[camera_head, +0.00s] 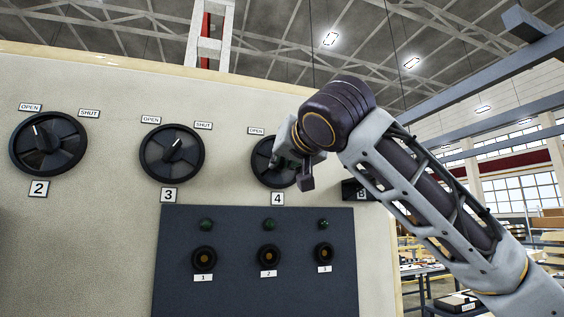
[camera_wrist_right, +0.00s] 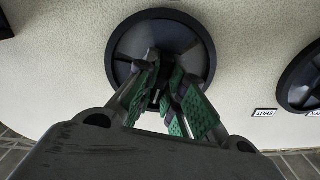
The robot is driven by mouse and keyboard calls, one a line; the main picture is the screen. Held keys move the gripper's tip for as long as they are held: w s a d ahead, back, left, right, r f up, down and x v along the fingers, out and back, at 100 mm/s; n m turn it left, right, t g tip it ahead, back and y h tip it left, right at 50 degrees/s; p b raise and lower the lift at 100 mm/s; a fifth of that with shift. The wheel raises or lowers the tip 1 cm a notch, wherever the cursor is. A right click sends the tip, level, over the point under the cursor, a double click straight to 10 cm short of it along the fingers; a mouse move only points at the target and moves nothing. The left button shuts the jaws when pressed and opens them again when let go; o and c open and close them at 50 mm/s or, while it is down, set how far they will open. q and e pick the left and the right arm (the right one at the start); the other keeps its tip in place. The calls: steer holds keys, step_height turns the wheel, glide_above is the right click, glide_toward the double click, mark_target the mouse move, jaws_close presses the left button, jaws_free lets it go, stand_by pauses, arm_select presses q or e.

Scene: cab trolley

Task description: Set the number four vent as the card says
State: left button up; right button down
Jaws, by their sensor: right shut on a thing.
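The number four vent (camera_head: 261,168) is a round black dial on the cream panel, above the "4" plate (camera_head: 277,198). Its OPEN label (camera_head: 256,131) shows at its upper left. My right gripper (camera_head: 285,163) is at this dial and covers its right side and any SHUT label. In the right wrist view the green-padded fingers (camera_wrist_right: 163,95) are shut on the middle of the vent dial (camera_wrist_right: 200,45). The dial's pointer mark is hidden, so its setting cannot be told. No readable card shows. My left gripper is out of view.
The number two vent (camera_head: 65,150) has its mark toward OPEN. The number three vent (camera_head: 188,160) has its mark toward SHUT. Below is a dark blue panel (camera_head: 230,230) with several knobs. A dark number plate (camera_head: 352,190) is partly behind my right arm.

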steer(key=shift+a+n, duration=0.1)
steer(key=shift+n, duration=2.5)
steer(key=shift+f+n+p, duration=0.1)
steer(key=shift+n+p, duration=0.5)
steer(key=shift+n, duration=1.3)
steer(key=c, duration=1.5)
jaws_free()
steer(key=shift+s, duration=0.15)
steer(key=v, duration=1.1)
steer(key=shift+s, duration=0.35)
